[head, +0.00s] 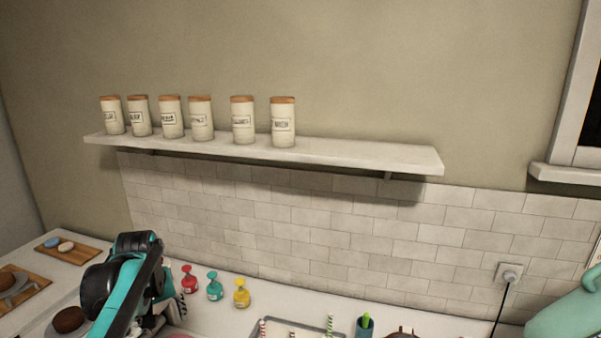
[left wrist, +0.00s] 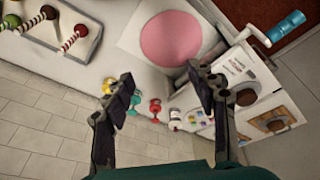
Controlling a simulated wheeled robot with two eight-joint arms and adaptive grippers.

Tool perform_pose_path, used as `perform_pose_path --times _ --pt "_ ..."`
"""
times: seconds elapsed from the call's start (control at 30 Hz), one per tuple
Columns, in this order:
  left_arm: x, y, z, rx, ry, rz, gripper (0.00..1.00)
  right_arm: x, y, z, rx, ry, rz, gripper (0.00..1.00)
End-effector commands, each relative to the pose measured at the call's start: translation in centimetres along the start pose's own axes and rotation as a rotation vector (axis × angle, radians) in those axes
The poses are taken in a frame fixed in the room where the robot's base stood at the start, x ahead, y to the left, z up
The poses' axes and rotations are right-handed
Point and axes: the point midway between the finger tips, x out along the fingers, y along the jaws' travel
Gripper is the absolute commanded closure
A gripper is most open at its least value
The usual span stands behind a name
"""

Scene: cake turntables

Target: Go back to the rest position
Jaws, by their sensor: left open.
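My left gripper (head: 168,312) is at the lower left in the head view, over the counter beside the small bottles. Its black fingers are partly hidden behind my teal and black arm. In the left wrist view, the left gripper (left wrist: 160,88) is open, with its two fingers wide apart and nothing between them. A pink disc (left wrist: 171,39) on a white square lies beyond the fingers. My right gripper is in neither view.
Red (head: 189,279), teal (head: 215,287) and yellow (head: 241,293) bottles stand near the tiled wall. A shelf (head: 380,158) with several canisters hangs above. A tray (left wrist: 75,62) holds striped sticks. A white machine (left wrist: 240,67) has a blue-handled crank.

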Motion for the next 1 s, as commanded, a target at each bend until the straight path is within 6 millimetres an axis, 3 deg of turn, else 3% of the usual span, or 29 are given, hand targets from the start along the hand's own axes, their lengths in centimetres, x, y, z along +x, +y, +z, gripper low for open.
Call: perform_pose_path --times 0.03,0.17,0.3,0.5,0.7,1.0 --pt "1.0 0.5 2.9 0.05 0.026 0.018 0.43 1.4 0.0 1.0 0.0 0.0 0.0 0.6" --pt "2.4 1.5 9.2 0.18 0.1 0.067 0.43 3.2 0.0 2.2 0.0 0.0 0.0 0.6" --pt "5.0 1.8 15.9 0.318 0.182 0.118 0.43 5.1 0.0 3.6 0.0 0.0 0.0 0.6" --pt "9.4 1.6 23.4 0.472 0.283 0.174 0.43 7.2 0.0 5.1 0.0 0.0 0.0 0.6" --pt "11.6 1.3 26.4 0.539 0.33 0.198 0.43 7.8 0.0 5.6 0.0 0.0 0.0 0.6" --pt "11.7 1.3 26.6 0.544 0.333 0.2 0.43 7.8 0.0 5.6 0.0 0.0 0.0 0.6"
